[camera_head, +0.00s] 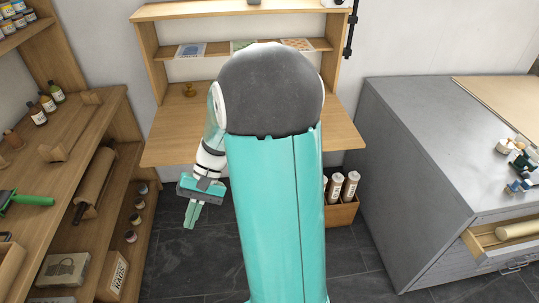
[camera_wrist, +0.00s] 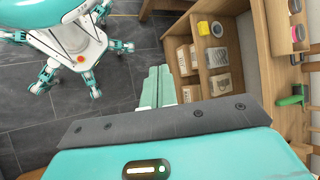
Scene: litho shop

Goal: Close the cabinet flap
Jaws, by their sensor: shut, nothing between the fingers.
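A wooden cabinet (camera_head: 147,50) stands against the back wall in the head view. Its flap (camera_head: 170,145) appears folded down flat, like a desk top, below the inner shelf. My arm covers the middle of the flap. My gripper (camera_head: 189,225) is shut and empty, pointing down in front of the flap's left front edge and lower than it. In the wrist view its two fingers (camera_wrist: 157,80) lie together, with floor and a wooden shelf unit beyond them. I cannot tell whether the flap shows in the wrist view.
A small brass-coloured knob (camera_head: 189,90) sits on the flap's left rear. A wooden shelf unit (camera_head: 115,105) with bottles and rolls stands close on the left. A grey cabinet (camera_head: 400,150) with an open drawer (camera_head: 490,240) is on the right. A crate of bottles (camera_head: 341,213) stands under the flap.

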